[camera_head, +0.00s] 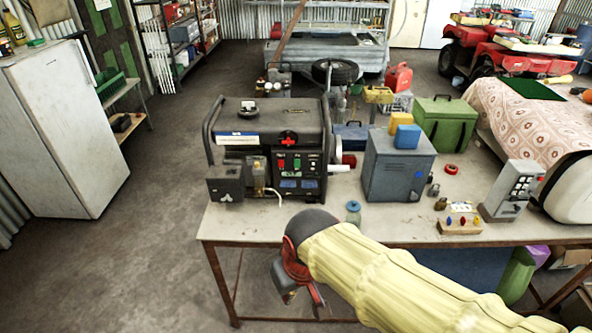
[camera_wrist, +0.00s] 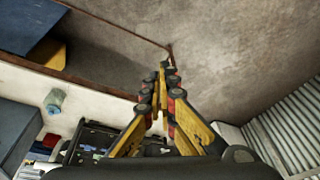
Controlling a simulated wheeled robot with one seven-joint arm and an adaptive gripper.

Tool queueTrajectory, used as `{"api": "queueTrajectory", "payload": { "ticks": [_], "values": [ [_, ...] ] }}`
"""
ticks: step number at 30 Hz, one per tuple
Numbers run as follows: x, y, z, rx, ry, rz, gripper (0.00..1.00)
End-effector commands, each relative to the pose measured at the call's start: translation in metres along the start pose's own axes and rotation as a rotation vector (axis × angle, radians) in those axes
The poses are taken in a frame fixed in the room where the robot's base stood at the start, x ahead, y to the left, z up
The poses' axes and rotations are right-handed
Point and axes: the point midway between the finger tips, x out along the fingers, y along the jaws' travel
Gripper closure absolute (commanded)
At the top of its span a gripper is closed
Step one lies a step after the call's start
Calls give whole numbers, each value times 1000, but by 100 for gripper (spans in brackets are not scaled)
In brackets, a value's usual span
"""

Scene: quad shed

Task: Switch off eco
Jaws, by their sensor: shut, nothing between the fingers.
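A black generator (camera_head: 268,150) stands on the left end of the workbench, its front panel facing me. The panel has several small coloured controls (camera_head: 297,163), red, green and pale. Their labels are too small to read, so I cannot tell which one is eco or how it is set. My gripper (camera_head: 300,295) hangs low in front of the bench edge, below and apart from the generator. In the wrist view my gripper (camera_wrist: 164,75) has its yellow fingers brought together, with nothing between them. Part of a dark machine (camera_wrist: 95,140) shows beside it there.
The workbench (camera_head: 225,222) also holds a grey-blue metal box (camera_head: 398,168), a small blue jar (camera_head: 353,213), a grey keypad device (camera_head: 512,190) and a green case (camera_head: 443,122). A white fridge (camera_head: 65,125) stands at left. The floor between is clear.

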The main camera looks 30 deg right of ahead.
Motion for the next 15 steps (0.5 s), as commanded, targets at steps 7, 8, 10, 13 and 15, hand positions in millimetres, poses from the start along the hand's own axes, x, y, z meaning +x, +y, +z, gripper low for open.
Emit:
{"api": "queueTrajectory", "payload": {
  "ticks": [7, 8, 10, 13, 15],
  "values": [
    [81, 2, -53, -59, 50, -34, 100],
    [91, 4, -62, -77, 72, -32, 100],
    [113, 10, -80, -124, 123, -20, 100],
    [142, 20, -104, -198, 203, 18, 100],
    [158, 30, -120, -253, 258, 59, 100]
  ]
}}
